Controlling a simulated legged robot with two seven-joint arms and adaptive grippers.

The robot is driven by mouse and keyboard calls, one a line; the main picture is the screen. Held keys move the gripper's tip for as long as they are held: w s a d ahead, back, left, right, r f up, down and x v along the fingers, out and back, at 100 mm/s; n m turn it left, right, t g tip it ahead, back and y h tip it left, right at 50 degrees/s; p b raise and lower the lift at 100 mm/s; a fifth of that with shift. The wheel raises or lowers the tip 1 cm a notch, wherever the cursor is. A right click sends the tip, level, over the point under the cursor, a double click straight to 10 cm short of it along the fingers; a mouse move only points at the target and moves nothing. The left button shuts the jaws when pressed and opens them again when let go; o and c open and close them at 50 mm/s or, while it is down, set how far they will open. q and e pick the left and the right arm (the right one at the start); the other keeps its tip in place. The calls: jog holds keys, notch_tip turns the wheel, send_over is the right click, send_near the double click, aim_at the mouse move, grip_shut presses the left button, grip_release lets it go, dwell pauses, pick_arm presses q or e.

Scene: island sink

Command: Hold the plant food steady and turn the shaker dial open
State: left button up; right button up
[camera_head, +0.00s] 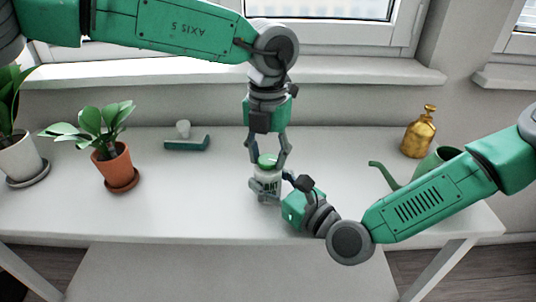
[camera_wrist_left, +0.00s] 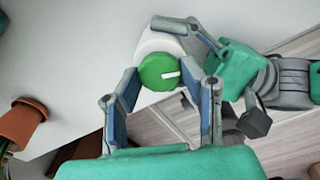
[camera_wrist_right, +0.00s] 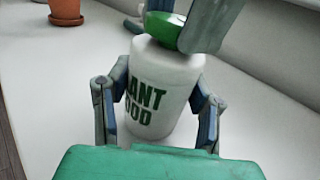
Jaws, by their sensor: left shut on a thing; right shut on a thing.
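The plant food bottle (camera_head: 267,184) is a white bottle standing upright on the white table, with dark lettering that also shows in the right wrist view (camera_wrist_right: 163,72). On its top is the green shaker dial (camera_head: 267,161). In the left wrist view the dial (camera_wrist_left: 156,71) has a white mark pointing to the right. My left gripper (camera_head: 268,159) comes down from above and is shut on the dial, one finger on each side. My right gripper (camera_head: 270,187) reaches in from the right and is shut around the bottle's body. Its fingers flank the bottle in the right wrist view.
A plant in a terracotta pot (camera_head: 113,166) and one in a white pot (camera_head: 20,160) stand at the left. A brush (camera_head: 186,141) lies at the back. A gold bottle (camera_head: 419,135) and a green watering can (camera_head: 432,162) stand at the right, the can partly behind my right arm.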

aim_at(267, 158)
pick_arm(q)
jog(key=shift+w+a+n, duration=0.1)
jog(key=shift+w+n, duration=0.05)
jog(key=shift+n, duration=0.7)
jog(key=shift+w+a+n, duration=0.1)
jog(key=shift+n, duration=0.75)
pick_arm(e)
jog(key=shift+s+a, duration=0.1)
jog(key=shift+s, duration=0.1)
pick_arm(q)
jog(key=shift+n, duration=0.3)
jog(key=o, duration=1.2)
jog(key=shift+d, duration=0.1)
jog(key=shift+c, duration=0.2)
jog(key=shift+s, duration=0.1)
pick_arm(e)
jog(key=shift+w, duration=0.1)
pick_arm(q)
jog(key=shift+r, duration=0.3)
notch_tip(267, 158, up, 11)
jog(key=shift+r, duration=0.15)
